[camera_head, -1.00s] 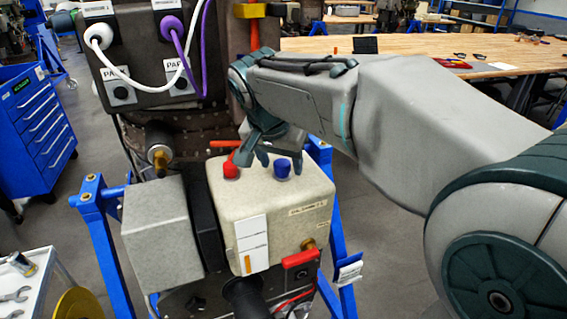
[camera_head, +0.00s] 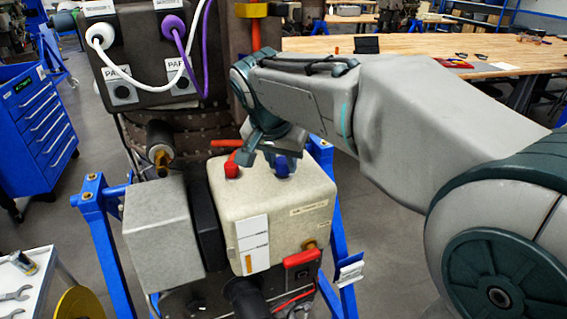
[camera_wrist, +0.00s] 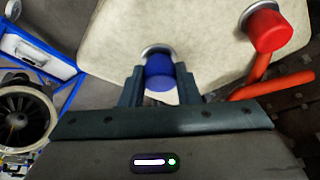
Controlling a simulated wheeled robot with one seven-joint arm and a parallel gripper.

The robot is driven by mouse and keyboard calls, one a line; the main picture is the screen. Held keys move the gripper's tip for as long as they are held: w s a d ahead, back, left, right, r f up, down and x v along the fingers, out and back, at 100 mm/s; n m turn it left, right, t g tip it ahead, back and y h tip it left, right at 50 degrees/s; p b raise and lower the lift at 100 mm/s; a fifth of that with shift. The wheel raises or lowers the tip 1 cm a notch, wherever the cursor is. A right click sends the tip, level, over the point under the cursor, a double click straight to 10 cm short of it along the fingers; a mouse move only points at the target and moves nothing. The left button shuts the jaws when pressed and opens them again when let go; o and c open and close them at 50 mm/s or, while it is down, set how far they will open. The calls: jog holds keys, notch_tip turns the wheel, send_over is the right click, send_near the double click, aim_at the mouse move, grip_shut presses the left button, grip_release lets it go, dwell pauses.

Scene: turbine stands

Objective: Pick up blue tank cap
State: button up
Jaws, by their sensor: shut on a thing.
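The blue tank cap (camera_head: 284,166) sits on top of the cream tank (camera_head: 285,210), to the right of a red cap (camera_head: 231,168). My gripper (camera_head: 268,158) is down at the tank top, with its fingers at the blue cap. In the wrist view the blue cap (camera_wrist: 159,73) is between the two fingers of my gripper (camera_wrist: 159,84), which are shut on it. The cap is still at its metal neck on the tank. The red cap (camera_wrist: 270,32) stands to the right there. Part of the blue cap is hidden by the fingers in the head view.
A red lever (camera_wrist: 266,87) lies close beside the red cap. Dark hardware with white and purple cables (camera_head: 187,60) rises behind the tank. Blue stand posts (camera_head: 104,235) flank it. A blue drawer cabinet (camera_head: 38,130) is at left, and a wooden bench (camera_head: 430,65) at back right.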

jog(key=shift+r, duration=0.4)
jog(key=r, duration=0.1)
jog(key=d+r+b, duration=0.1)
jog(key=r, duration=0.1)
jog(key=shift+s+d+r, duration=0.1)
jog(key=shift+r, duration=0.05)
jog(key=s+d+r+b, duration=0.2)
jog(key=d+r, duration=0.4)
jog(key=d, duration=0.4)
jog(key=shift+s+r, duration=0.25)
jog(key=shift+s, duration=0.15)
